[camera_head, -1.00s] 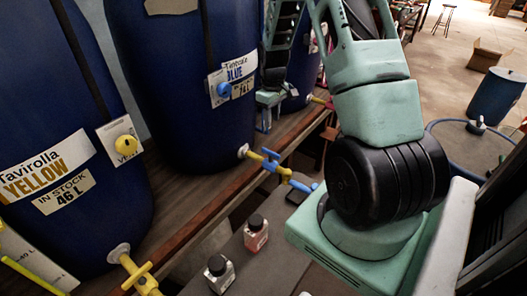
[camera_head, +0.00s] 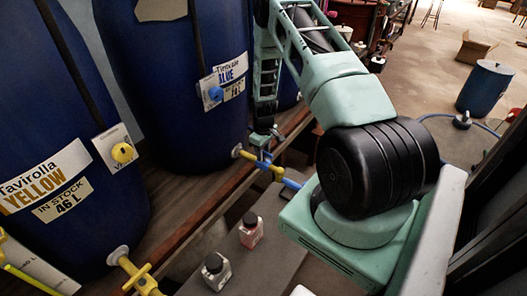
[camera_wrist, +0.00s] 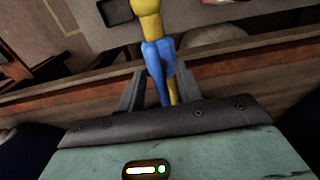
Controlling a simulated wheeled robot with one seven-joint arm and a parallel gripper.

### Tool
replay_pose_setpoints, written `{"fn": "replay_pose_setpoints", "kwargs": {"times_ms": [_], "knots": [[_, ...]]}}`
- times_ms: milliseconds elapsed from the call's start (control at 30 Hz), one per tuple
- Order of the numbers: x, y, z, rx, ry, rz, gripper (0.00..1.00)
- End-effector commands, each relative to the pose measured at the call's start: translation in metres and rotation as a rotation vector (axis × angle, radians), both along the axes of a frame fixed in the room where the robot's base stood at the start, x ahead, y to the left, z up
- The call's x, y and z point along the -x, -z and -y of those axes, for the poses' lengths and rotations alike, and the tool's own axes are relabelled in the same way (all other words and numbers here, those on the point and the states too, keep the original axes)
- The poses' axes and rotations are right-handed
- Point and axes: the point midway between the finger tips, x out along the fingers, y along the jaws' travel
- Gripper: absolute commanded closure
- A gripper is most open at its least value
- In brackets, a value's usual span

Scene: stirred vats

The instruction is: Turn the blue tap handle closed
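The blue tap handle (camera_head: 264,160) sits on a yellow tap (camera_head: 277,172) at the foot of the vat labelled BLUE (camera_head: 170,95). My gripper (camera_head: 262,146) is at the handle, coming from above and behind; its fingers are small and partly hard to make out in the head view. In the wrist view the blue handle (camera_wrist: 158,58) stands between the two grey fingers of my gripper (camera_wrist: 160,84). The fingers are apart, with a gap visible on both sides of the handle. The yellow tap body shows above and below the blue part.
The vat labelled YELLOW (camera_head: 65,120) stands at left with its own yellow tap (camera_head: 138,275). Open floor lies at upper right.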

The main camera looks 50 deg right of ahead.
Motion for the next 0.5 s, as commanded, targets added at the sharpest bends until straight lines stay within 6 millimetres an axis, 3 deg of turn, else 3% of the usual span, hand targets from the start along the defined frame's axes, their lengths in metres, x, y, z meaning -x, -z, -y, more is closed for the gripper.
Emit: {"fn": "replay_pose_setpoints", "kwargs": {"times_ms": [267, 300, 400, 500], "knots": [[0.0001, 0.0022, -0.0001, 0.000, 0.000, 0.000, 0.65], [0.0001, 0.0022, -0.0001, 0.000, 0.000, 0.000, 0.68], [0.0002, 0.0021, -0.0002, 0.000, 0.000, 0.000, 0.96], [0.0002, 0.0020, -0.0002, 0.000, 0.000, 0.000, 1.00]]}}
